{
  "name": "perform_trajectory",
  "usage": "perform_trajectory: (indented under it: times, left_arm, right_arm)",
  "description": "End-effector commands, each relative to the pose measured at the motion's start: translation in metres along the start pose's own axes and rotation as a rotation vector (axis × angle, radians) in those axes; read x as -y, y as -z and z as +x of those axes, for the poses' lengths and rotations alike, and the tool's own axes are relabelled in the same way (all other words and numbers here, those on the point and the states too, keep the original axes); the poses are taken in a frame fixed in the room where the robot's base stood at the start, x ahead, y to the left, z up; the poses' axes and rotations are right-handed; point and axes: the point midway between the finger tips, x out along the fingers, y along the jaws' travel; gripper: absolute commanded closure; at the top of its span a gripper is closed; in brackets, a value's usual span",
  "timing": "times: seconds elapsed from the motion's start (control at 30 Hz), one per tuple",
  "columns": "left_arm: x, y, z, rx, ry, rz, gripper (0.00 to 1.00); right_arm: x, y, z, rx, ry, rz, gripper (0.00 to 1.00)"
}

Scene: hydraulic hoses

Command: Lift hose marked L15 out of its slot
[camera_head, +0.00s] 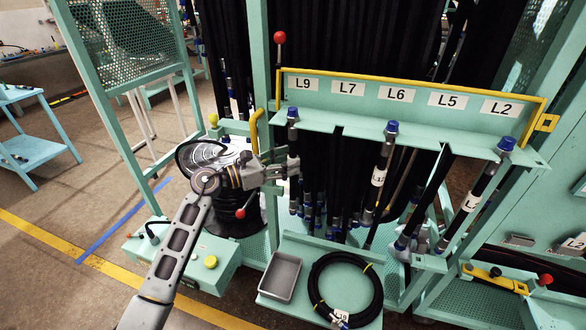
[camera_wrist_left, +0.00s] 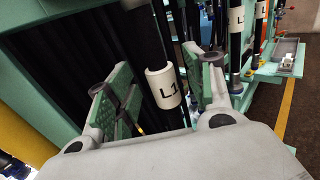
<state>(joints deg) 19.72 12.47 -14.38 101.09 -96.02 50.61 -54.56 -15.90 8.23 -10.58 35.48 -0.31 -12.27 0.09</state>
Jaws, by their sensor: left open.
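A hose with a blue cap (camera_head: 292,114) hangs in the slot under the L9 sign. My left gripper (camera_head: 284,166) is at this hose, below the cap. In the left wrist view the hose (camera_wrist_left: 145,40) stands between my open fingers. Its white label (camera_wrist_left: 163,86) reads "L1", with the rest turned out of sight, so I cannot confirm L15. Other hoses hang under the L6 sign, with a partly readable label (camera_head: 378,177), and under the L2 sign, with a label (camera_head: 472,201) I cannot read. My right gripper is not in view.
The green rack (camera_head: 346,117) has a yellow rail (camera_head: 415,84) above its signs. Below are a grey tray (camera_head: 281,277) and a coiled hose (camera_head: 319,281). A green box (camera_head: 205,263) stands beside my left arm. Open floor lies to the left.

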Motion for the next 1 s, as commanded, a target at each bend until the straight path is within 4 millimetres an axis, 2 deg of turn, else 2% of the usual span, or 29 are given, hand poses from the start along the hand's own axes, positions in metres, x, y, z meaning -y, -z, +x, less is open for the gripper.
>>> perform_trajectory:
  times: [0.3, 0.8, 0.87, 1.0]
  left_arm:
    - [0.001, -0.001, 0.022, 0.001, 0.001, -0.001, 0.47]
    - [0.0, 0.0, 0.023, 0.0, 0.0, 0.0, 0.47]
    - [0.0, 0.0, 0.023, 0.0, 0.0, 0.0, 0.52]
    - [0.0, 0.0, 0.023, 0.0, 0.0, 0.0, 0.7]
  right_arm:
    - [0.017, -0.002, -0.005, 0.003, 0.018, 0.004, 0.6]
    - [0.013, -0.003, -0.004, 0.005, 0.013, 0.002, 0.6]
    - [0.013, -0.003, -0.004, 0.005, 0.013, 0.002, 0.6]
    - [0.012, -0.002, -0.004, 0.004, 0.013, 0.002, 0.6]
